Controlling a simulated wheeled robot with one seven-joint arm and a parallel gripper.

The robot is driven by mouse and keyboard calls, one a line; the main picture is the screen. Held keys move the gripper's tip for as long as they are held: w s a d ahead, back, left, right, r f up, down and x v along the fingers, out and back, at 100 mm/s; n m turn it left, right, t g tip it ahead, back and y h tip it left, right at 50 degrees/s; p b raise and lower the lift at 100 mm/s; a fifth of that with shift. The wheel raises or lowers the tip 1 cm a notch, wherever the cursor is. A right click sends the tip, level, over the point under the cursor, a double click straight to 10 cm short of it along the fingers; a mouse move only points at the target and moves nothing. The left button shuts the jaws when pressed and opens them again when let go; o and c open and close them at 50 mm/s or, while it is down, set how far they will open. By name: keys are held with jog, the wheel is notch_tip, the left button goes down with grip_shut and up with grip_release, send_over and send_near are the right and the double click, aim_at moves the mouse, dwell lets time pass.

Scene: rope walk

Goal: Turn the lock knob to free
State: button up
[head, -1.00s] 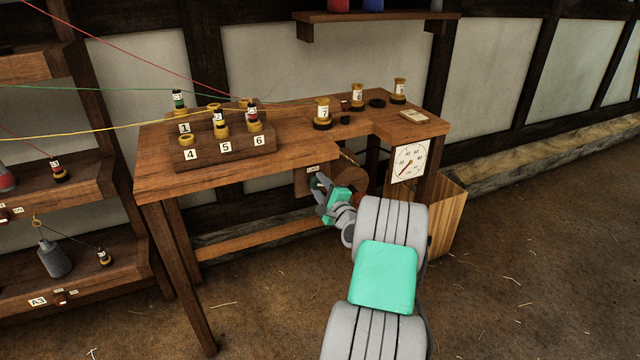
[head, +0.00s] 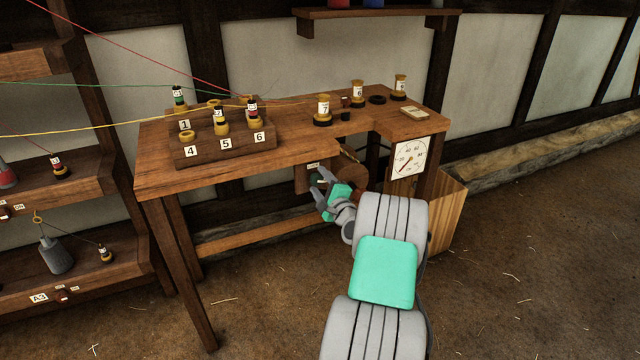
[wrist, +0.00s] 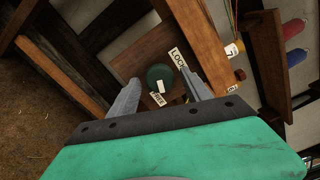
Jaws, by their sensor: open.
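The lock knob (wrist: 160,78) is a round dark green knob with a pale mark on it. It sits on a wooden plate under the bench, between a "LOCK" label (wrist: 178,58) and a "FREE" label (wrist: 158,98) in the wrist view. In the head view the knob (head: 316,178) is small and partly covered by my gripper (head: 318,190). In the wrist view my gripper (wrist: 164,90) is open, with one finger on each side of the knob. I cannot tell whether the fingers touch it. The pale mark lies on the side towards the "FREE" label.
The wooden bench (head: 180,178) above carries a numbered spool block (head: 212,157) and several spools. A dial gauge (head: 409,158) hangs at its right front, with a wooden bin (head: 447,215) beside it. Shelves (head: 70,205) stand at the left. The floor in front is clear.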

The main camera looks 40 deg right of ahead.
jog(key=v, duration=0.7)
jog(key=shift+s, duration=0.4)
jog(key=shift+a, duration=0.15)
